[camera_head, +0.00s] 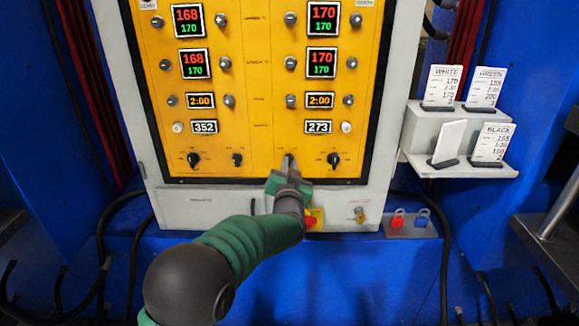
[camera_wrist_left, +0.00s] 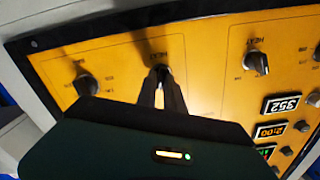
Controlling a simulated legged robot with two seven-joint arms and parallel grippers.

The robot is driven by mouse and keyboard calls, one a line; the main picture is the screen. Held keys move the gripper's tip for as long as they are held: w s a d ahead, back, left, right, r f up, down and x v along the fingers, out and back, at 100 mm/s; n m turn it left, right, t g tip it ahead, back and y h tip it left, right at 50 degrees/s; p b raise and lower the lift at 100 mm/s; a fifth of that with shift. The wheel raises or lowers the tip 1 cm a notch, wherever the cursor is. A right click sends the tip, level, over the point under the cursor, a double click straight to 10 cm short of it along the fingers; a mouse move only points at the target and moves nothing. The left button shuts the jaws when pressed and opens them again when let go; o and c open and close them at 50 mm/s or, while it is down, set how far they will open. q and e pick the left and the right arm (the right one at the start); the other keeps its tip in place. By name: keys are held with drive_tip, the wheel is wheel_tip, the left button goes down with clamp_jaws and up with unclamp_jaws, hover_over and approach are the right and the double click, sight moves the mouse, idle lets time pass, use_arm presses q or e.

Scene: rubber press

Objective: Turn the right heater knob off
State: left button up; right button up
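The right heater knob (camera_wrist_left: 161,71) is a small black knob on the yellow panel, under a label that seems to read HEAT in the left wrist view. My left gripper (camera_head: 289,161) is at this knob in the camera_head view and hides most of it. In the left wrist view its two fingers (camera_wrist_left: 160,84) are close together, with their tips on either side of the knob's ridge, and appear shut on it. The knob's pointer direction is hidden by the fingers. My right gripper is not in view.
Another black knob (camera_head: 333,159) sits just right of my gripper, and further knobs (camera_head: 237,159) sit to its left. Red and green temperature displays (camera_head: 322,26) are above. A red and yellow button (camera_head: 314,218) is just below my gripper. A card shelf (camera_head: 455,158) stands at the right.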

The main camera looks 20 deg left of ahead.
use_arm(q)
clamp_jaws()
drive_tip(key=shift+f+n, duration=0.1)
drive_tip(key=shift+n, duration=0.2)
drive_tip(key=n+b, duration=0.2)
drive_tip(key=n, duration=0.6)
drive_tip(key=shift+a+f+b, duration=0.1)
drive_tip(key=shift+b, duration=0.2)
idle(0.4)
drive_tip(key=o, duration=0.5)
unclamp_jaws()
drive_tip(key=shift+o, duration=0.2)
drive_tip(key=shift+s, duration=0.1)
